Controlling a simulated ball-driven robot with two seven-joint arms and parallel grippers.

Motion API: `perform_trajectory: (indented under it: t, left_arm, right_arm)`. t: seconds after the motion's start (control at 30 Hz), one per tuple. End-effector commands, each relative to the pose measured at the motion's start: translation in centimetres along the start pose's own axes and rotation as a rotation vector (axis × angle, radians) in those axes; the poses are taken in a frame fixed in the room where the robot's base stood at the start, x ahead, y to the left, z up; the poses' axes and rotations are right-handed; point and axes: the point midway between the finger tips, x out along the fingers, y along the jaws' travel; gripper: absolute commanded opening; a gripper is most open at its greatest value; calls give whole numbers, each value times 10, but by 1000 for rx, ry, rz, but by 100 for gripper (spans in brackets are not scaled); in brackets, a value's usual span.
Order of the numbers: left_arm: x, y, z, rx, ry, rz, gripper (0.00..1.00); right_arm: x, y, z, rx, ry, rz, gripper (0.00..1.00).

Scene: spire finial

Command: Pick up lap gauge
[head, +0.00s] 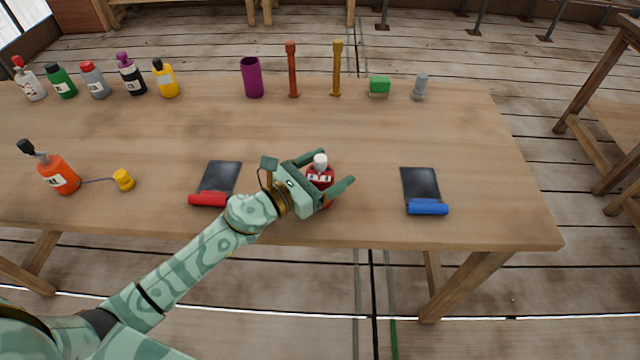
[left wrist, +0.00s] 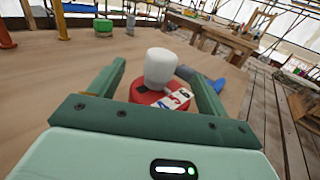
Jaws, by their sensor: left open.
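A red piece with a white knob on top (head: 320,160) and a small marked label stands on the table. It is the piece nearest my left gripper (head: 340,167); nothing legible names it as the lap gauge. The gripper is open, with one finger on either side of the red piece. In the left wrist view, the red piece's white knob (left wrist: 160,66) rises between the two green fingers. Whether the fingers touch it I cannot tell. Its lower part is partly hidden by the gripper. My right gripper is not in view.
A dark pad with a red roller (head: 208,199) lies to the left, and one with a blue roller (head: 427,207) to the right. An orange bottle (head: 60,175) and yellow spool (head: 123,180) stand far left. Several bottles and upright pieces line the wooden table's (head: 490,150) back.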

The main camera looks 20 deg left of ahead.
Motion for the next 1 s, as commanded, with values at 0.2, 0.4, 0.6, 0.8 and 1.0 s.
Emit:
perform_trajectory:
  t: [0.2, 0.4, 0.6, 0.8, 1.0]
  left_arm:
    - [0, 0, 0, 0, 0, 0, 61]
    - [0, 0, 0, 0, -1, 0, 26]
    - [0, 0, 1, 0, -1, 0, 26]
    - [0, 0, 17, 3, -4, 0, 26]
    - [-10, -10, 57, 5, -5, -2, 26]
  right_arm:
    - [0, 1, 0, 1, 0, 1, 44]
    - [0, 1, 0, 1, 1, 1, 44]
    - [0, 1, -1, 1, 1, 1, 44]
    - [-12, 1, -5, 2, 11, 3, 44]
    - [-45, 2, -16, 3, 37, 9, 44]
